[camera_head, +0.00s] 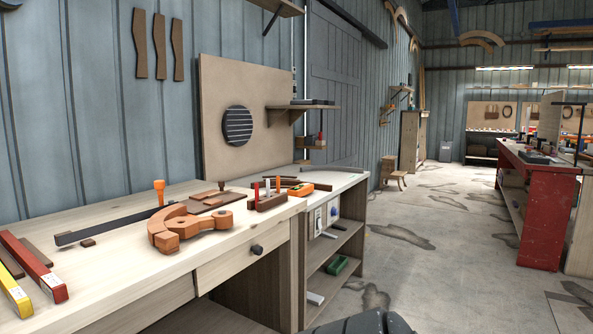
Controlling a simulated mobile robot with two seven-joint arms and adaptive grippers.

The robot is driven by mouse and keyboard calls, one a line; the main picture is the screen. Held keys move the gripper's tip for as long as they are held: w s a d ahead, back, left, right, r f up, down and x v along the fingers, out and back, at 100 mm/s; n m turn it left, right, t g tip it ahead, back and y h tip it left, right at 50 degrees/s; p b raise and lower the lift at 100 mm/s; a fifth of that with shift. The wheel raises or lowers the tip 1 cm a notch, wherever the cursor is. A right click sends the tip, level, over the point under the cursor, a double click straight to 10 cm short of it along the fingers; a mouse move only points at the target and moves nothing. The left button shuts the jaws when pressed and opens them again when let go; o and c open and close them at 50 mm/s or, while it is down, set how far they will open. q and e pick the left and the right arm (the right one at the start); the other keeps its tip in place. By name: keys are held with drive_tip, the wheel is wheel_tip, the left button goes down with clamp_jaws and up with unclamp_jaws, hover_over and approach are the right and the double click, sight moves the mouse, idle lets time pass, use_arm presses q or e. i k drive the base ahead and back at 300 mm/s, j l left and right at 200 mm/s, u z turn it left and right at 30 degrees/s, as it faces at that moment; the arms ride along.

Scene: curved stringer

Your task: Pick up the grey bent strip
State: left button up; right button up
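A thin grey strip with a slight bend (332,169) lies on the far right end of the wooden workbench (225,255), near its back corner. A longer dark grey strip (115,223) lies across the left part of the bench, and it looks straight. A dark rounded part at the bottom edge of the view seems to be mine, but no fingertips show on it. Neither of my grippers can be made out in this view.
A curved orange-brown wooden piece (180,228) lies near the bench's front edge. Behind it are an orange-handled tool (159,190), a small wooden rack (268,201) and an orange device (301,189). Red (33,266) and yellow (14,296) bars lie at left. Floor (440,250) to the right is open.

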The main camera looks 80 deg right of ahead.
sight(360, 170)
drive_tip(key=z, duration=2.85)
drive_tip(key=i+l+z, duration=0.3)
drive_tip(key=i, duration=0.5)
drive_tip(key=i+z, duration=0.25)
drive_tip(key=i, duration=0.55)
drive_tip(key=i+u, duration=0.15)
drive_tip(key=i, duration=0.4)
drive_tip(key=i+l+u, duration=0.2)
drive_tip(key=i, duration=0.3)
drive_tip(key=i+l+u, duration=0.15)
drive_tip(key=i, duration=0.4)
drive_tip(key=i+l+u, duration=0.15)
drive_tip(key=i+u, duration=0.25)
drive_tip(key=i+l+u, duration=0.15)
drive_tip(key=u, duration=0.25)
drive_tip(key=i+l+u, duration=0.2)
drive_tip(key=l+u, duration=0.2)
